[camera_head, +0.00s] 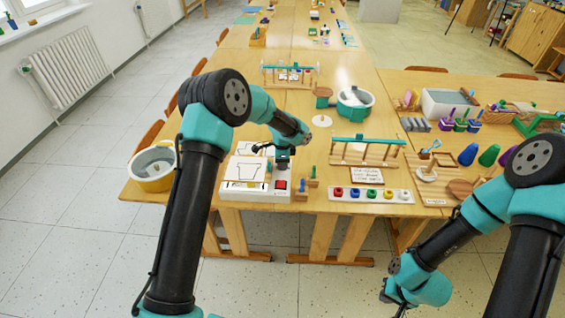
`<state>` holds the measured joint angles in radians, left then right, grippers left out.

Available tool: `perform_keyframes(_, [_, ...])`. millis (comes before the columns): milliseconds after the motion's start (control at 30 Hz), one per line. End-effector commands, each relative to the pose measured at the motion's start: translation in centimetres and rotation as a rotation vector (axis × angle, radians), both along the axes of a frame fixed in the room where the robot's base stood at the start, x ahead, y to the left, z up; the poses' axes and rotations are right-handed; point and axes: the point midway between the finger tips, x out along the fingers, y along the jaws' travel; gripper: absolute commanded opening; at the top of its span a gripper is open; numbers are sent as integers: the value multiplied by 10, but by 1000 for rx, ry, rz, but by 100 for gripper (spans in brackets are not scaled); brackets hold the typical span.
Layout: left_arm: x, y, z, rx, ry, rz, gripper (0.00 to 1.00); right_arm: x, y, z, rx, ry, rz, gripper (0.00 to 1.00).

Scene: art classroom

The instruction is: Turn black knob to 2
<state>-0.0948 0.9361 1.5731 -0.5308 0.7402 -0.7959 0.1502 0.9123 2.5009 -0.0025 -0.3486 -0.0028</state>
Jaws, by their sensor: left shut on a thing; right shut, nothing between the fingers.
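A white box (262,170) with outline drawings on its top stands at the front edge of the table. A red square button (281,185) sits at its front right. My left gripper (283,165) points down over the right side of the box, just behind the red button. It is shut on the black knob, which the fingers almost wholly hide. The knob's setting and any numbers around it cannot be read. My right gripper (388,296) is low at the bottom, in front of the table and away from the box, shut and empty.
A strip of coloured knobs (371,195) lies right of the box, with a wooden rack (366,152) behind it. Small coloured pegs (313,172) stand close to the box's right side. A yellow bucket (153,168) is at the left. Bare tabletop lies behind the box.

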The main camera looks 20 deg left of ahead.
Motion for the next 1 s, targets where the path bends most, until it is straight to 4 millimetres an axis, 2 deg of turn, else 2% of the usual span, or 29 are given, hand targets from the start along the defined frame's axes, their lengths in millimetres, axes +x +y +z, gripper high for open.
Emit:
perform_keyframes(600, [0,0,1,0,-1,-61,12,0,0,0,0,0,0,0])
perform_keyframes(633, [0,0,1,0,-1,-61,38,0,0,0,0,0,0,0])
perform_keyframes(700, [0,0,1,0,-1,-60,45,0,0,0,0,0,0,0])
perform_keyframes(1000, [0,0,1,0,-1,-60,47,0,0,0,0,0,0,0])
